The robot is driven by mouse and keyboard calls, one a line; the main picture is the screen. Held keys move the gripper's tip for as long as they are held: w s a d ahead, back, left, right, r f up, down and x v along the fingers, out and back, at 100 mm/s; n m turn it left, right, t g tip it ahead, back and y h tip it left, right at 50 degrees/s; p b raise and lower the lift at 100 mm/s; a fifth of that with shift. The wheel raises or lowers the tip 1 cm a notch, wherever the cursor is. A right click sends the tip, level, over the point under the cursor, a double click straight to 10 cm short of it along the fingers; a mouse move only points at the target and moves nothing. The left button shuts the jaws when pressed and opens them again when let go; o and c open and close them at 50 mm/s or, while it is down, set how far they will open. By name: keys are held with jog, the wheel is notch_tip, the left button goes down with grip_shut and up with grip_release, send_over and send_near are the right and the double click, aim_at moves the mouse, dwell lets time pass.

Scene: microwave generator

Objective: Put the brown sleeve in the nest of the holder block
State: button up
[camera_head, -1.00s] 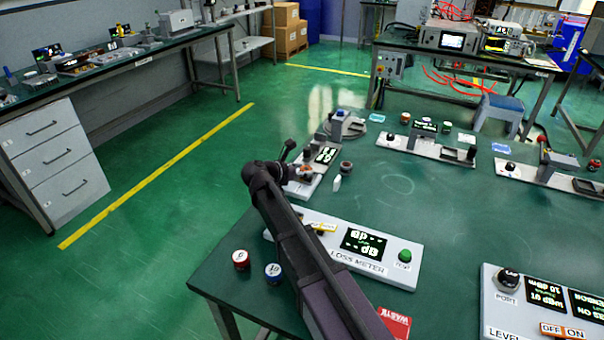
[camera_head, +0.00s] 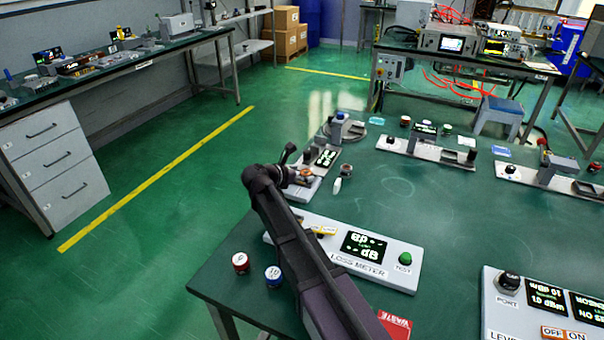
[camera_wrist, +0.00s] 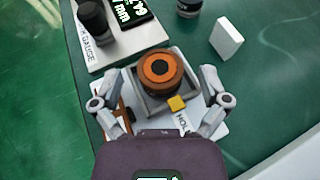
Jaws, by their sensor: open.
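The brown sleeve (camera_wrist: 158,70) is a round orange-brown ring with a dark centre, and it stands in the grey square nest of the holder block (camera_wrist: 153,105). How deep it sits is hard to tell. In the head view the sleeve (camera_head: 305,172) is a small orange spot beyond my arm. My gripper (camera_wrist: 148,76) is open, with one finger on each side of the holder block, apart from the sleeve and empty. In the head view my gripper (camera_head: 290,168) is dark and partly hides the block.
A gauge base with a black post (camera_wrist: 93,20) and display lies just beyond the holder. A white block (camera_wrist: 226,38) and a dark round part (camera_wrist: 188,7) stand to the right. The loss meter (camera_head: 360,250) lies nearer. The table middle is clear.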

jog(key=shift+r, duration=0.15)
jog(key=shift+s+a+r+p, duration=0.15)
jog(key=shift+p, duration=0.15)
jog(key=p+v, duration=0.4)
jog(key=v, duration=0.7)
jog(key=shift+s, duration=0.15)
